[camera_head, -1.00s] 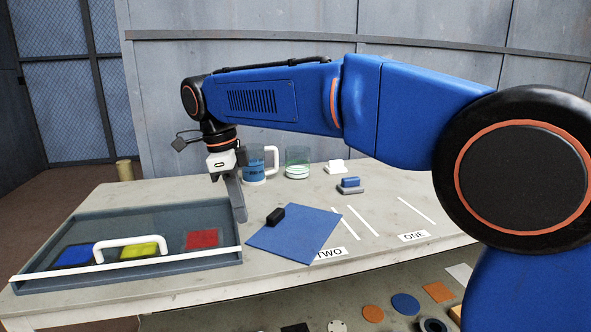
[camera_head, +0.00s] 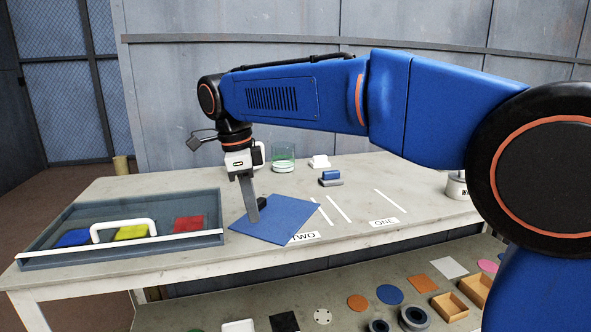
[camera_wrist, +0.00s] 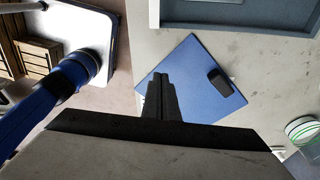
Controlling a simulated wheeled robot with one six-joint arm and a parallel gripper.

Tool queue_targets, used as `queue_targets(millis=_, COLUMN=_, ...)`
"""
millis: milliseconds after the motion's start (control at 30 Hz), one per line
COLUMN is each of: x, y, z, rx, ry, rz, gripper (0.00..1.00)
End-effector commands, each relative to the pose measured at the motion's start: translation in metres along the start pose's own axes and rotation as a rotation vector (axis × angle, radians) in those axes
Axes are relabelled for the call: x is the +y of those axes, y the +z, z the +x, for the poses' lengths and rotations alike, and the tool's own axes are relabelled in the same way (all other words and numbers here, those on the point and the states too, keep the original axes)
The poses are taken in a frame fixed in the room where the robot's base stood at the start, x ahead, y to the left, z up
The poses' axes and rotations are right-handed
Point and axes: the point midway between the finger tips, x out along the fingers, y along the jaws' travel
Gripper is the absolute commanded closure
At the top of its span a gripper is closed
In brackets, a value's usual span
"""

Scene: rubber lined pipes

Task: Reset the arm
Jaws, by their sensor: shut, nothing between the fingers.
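My gripper (camera_head: 250,208) hangs from my blue arm with its fingers pointing down over the table. Its fingers are together and hold nothing. In the head view the fingertips appear in front of the blue square mat (camera_head: 280,222). In the wrist view my gripper (camera_wrist: 160,85) shows over the mat (camera_wrist: 195,68), with its closed fingers covering part of it. A small black block (camera_head: 262,202) lies on the mat, partly behind the fingers in the head view; it is clear of them in the wrist view (camera_wrist: 219,82).
A grey tray (camera_head: 40,262) with blue, yellow and red squares and a white handle stands at the left. A green-tinted clear cup (camera_head: 284,158), a white block (camera_head: 319,162) and a blue-topped block (camera_head: 331,178) stand behind.

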Motion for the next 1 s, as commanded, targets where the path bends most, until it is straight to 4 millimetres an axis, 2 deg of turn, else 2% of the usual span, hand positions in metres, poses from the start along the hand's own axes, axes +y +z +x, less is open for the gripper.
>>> queue_targets(millis=267, x=0.009, y=-0.046, z=0.005, rx=-0.028, ry=-0.021, rz=-0.108, gripper=1.00)
queue_targets(millis=467, x=0.026, y=-0.097, z=0.014, rx=-0.054, ry=-0.057, rz=-0.239, gripper=1.00)
queue_targets(millis=700, x=0.065, y=-0.173, z=0.039, rx=-0.076, ry=-0.130, rz=-0.466, gripper=1.00)
queue_targets(millis=1000, x=0.127, y=-0.247, z=0.081, rx=-0.050, ry=-0.238, rz=-0.750, gripper=1.00)
